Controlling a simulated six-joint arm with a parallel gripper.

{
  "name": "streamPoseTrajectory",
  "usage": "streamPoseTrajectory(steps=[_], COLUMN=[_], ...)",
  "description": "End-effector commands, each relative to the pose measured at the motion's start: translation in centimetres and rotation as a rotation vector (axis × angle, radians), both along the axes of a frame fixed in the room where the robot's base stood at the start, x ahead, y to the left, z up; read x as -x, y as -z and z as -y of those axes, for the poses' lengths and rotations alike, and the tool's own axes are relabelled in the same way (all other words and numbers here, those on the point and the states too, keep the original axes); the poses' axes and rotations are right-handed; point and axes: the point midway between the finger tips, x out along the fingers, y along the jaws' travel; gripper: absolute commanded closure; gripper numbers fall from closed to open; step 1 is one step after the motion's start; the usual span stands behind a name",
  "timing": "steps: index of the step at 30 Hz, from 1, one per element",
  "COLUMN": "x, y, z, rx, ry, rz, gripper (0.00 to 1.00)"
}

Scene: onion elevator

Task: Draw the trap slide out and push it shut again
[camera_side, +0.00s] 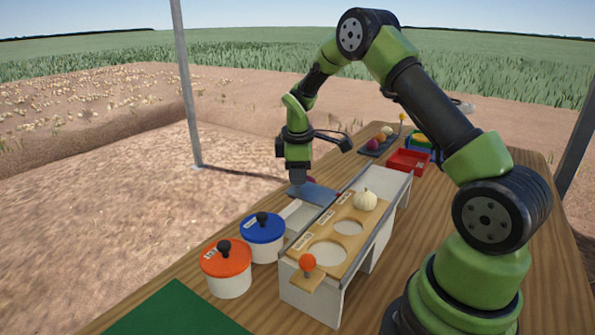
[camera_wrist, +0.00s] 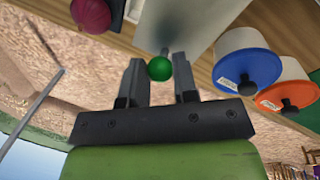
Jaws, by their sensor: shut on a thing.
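The trap slide is a flat grey plate (camera_side: 318,194) at the left side of the white elevator housing (camera_side: 381,222); it also shows at the top of the wrist view (camera_wrist: 200,25). A green ball knob (camera_wrist: 183,68) sits on a short stem at its outer edge. My gripper (camera_side: 297,186) points down at that end of the plate. In the wrist view my gripper's two fingers (camera_wrist: 160,82) stand on either side of the knob's stem, shut on the knob. The side view hides the knob behind my gripper.
A blue-lidded pot (camera_side: 262,228) and an orange-lidded pot (camera_side: 226,262) stand left of the housing. A wooden board with round holes (camera_side: 328,252) and an orange knob (camera_side: 307,261) carries a white onion (camera_side: 365,201). A red tray (camera_side: 408,161) stands behind.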

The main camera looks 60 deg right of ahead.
Motion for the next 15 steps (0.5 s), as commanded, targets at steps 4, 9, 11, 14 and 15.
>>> streamPoseTrajectory(steps=[4,9,11,14,15], x=[1.3,3.4,3.9,4.3,4.3], y=[-0.1,-0.1,-0.1,-0.1,-0.1], z=[0.1,0.1,0.1,0.1,0.1], rx=[0.000,0.001,0.001,0.001,0.002], ry=[0.001,0.001,0.001,0.001,0.001], rz=[-0.002,-0.001,0.000,0.001,0.001], gripper=[1.00,1.00,1.00,1.00,1.00])
